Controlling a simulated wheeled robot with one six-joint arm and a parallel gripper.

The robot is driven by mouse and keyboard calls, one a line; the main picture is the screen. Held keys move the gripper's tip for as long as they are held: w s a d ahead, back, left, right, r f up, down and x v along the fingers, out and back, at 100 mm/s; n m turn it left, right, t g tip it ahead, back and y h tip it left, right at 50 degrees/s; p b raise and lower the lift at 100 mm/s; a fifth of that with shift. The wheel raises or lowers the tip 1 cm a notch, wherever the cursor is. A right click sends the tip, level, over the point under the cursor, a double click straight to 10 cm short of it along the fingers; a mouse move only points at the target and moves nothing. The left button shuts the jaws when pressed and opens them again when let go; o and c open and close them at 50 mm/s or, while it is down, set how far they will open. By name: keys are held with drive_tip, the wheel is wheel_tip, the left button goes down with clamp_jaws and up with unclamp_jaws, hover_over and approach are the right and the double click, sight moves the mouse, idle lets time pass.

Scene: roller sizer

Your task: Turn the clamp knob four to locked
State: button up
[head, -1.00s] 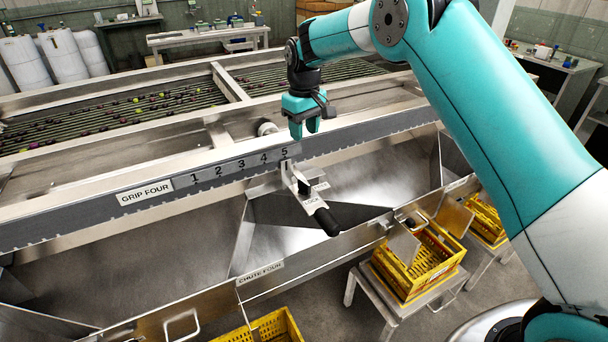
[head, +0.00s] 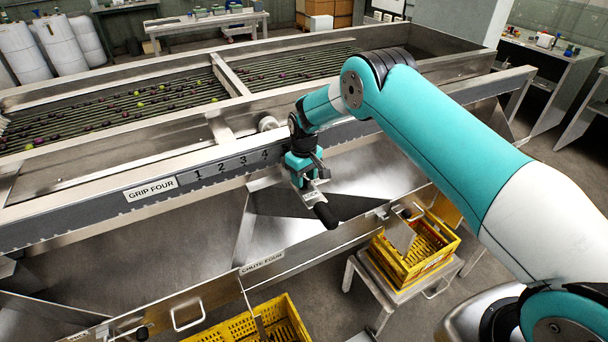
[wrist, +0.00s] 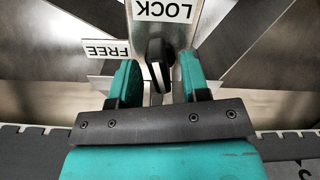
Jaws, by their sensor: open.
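The clamp knob (wrist: 156,60) is a small black knob with a white stripe, on a metal plate in the wrist view. A LOCK label (wrist: 168,10) is above it and a FREE label (wrist: 110,50) is to its left. My gripper (wrist: 159,68) is open, with one teal finger on each side of the knob; a gap shows on both sides. In the head view my gripper (head: 302,180) is down at the plate below the GRIP FOUR scale (head: 225,166), and it hides the knob there. A black-ended handle (head: 325,214) sticks out just below it.
The sizer's front rail (head: 60,222) runs along behind the gripper. Steel chutes lie below, with the CHUTE FOUR label (head: 262,264) on the front edge. Yellow crates (head: 405,268) stand beneath on low stands. My arm comes in from the right.

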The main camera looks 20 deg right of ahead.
drive_tip(key=shift+f, duration=0.25)
clamp_jaws()
drive_tip(key=shift+f+m+b, duration=0.25)
drive_tip(key=shift+m+b, duration=0.35)
drive_tip(key=shift+b, duration=0.5)
drive_tip(key=shift+r+m+b, duration=0.25)
drive_tip(key=shift+m+b, duration=0.3)
drive_tip(key=shift+m, duration=0.35)
unclamp_jaws()
